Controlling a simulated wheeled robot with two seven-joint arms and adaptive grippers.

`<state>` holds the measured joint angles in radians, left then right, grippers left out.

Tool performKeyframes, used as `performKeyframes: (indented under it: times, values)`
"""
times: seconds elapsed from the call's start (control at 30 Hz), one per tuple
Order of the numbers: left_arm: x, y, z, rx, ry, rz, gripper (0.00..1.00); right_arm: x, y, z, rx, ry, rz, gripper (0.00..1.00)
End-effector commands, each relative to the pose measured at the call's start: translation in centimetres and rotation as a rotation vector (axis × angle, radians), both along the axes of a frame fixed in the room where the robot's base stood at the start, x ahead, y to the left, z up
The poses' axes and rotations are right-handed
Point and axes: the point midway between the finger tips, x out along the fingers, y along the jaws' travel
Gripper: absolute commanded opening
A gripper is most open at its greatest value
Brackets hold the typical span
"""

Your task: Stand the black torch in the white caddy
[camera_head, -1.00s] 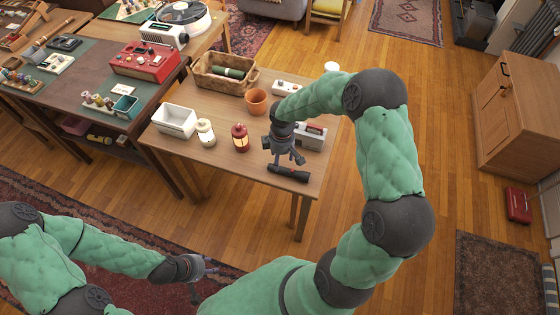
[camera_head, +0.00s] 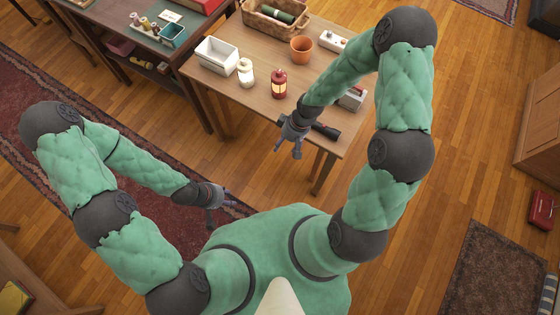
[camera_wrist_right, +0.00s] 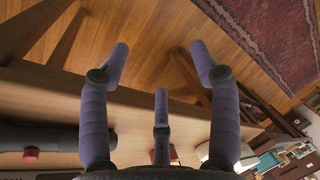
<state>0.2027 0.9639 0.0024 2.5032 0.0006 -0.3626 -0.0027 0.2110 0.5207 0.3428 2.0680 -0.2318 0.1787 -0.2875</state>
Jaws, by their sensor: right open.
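The white caddy (camera_head: 216,54) is a rectangular open box at the left of the wooden table. The black torch (camera_head: 327,132) lies on its side near the table's front right edge. In the right wrist view the torch (camera_wrist_right: 42,137) shows at the left with a red button, outside the fingers. My right gripper (camera_head: 287,145) is open and empty, left of the torch and at the table's front edge. Its fingers are spread in the right wrist view (camera_wrist_right: 157,70). My left gripper (camera_head: 219,204) is away from the table, low in the view, with its fingers apart and nothing in them.
A cream lantern (camera_head: 246,73) and a red lantern (camera_head: 279,84) stand between caddy and torch. Behind are an orange pot (camera_head: 301,50), a wicker basket (camera_head: 262,22) and a white switch box (camera_head: 333,41). A grey-and-red item (camera_head: 352,97) stands close behind the torch.

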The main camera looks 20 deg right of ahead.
Motion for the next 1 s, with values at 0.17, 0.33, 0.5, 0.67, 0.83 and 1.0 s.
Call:
performKeyframes:
  times: [0.17, 0.33, 0.5, 0.67, 0.83, 1.0]
  values:
    - [0.0, 0.0, 0.0, 0.000, 0.000, 0.000, 0.40, -5.2, 4.0, -3.9, 0.057, 0.080, -0.217, 0.63]
    - [0.0, 0.0, 0.0, 0.000, 0.000, 0.000, 0.40, -9.0, 5.7, -5.8, 0.063, 0.132, -0.387, 0.63]
    - [0.0, 0.0, 0.0, 0.000, 0.000, 0.000, 0.40, -10.8, 6.1, -6.5, 0.055, 0.151, -0.469, 0.63]
    - [0.0, 0.0, 0.0, 0.000, 0.000, 0.000, 0.40, -11.1, 6.2, -6.6, 0.054, 0.154, -0.484, 0.63]
    - [0.0, 0.0, 0.0, 0.000, 0.000, 0.000, 0.40, -11.1, 6.2, -6.5, 0.054, 0.154, -0.482, 0.63]
    - [0.0, 0.0, 0.0, 0.000, 0.000, 0.000, 0.40, -11.1, 6.2, -6.5, 0.054, 0.153, -0.481, 0.69]
